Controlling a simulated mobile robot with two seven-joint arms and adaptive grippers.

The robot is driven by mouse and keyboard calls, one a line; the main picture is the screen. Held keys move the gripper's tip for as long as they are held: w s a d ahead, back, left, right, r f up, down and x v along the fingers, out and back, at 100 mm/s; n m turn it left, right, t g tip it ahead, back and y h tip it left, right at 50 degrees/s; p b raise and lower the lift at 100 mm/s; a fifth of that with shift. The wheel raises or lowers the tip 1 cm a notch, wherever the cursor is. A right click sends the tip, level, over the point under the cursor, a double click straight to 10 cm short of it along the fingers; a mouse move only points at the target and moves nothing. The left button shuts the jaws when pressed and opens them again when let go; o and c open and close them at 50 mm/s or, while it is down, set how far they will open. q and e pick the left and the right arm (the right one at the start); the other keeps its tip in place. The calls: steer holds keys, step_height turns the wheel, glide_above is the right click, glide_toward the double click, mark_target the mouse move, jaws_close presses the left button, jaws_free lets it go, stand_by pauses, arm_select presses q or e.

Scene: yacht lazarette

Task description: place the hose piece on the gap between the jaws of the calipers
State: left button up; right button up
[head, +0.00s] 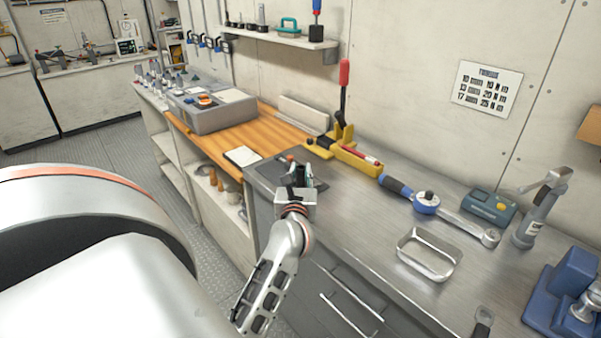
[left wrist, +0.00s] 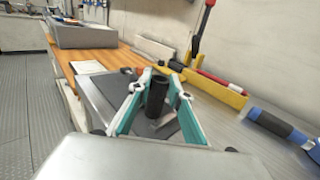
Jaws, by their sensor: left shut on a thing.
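My left gripper (head: 302,176) is over the dark mat (head: 261,171) at the near left end of the steel bench. In the left wrist view its teal-lined fingers (left wrist: 160,82) are shut on the hose piece (left wrist: 157,99), a short black tube held roughly upright. I cannot tell how far the hose piece is above the mat. My right gripper is not in view.
A notebook (head: 242,156) lies on the wooden top to the left. A yellow tool with a red-handled lever (head: 344,150) stands behind the gripper. A blue-handled torque wrench (head: 424,203) and an empty metal tray (head: 428,256) lie to the right. The steel between mat and tray is clear.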

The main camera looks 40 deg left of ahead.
arm_select(q)
steer(key=shift+f, duration=0.2)
steer(key=o, duration=0.9)
steer(key=shift+r, duration=0.1)
steer(key=shift+r, duration=0.2)
steer(key=shift+s+d+f, duration=0.15)
steer(key=shift+s+d, duration=0.1)
steer(key=b+v, duration=0.1)
steer(key=v, duration=1)
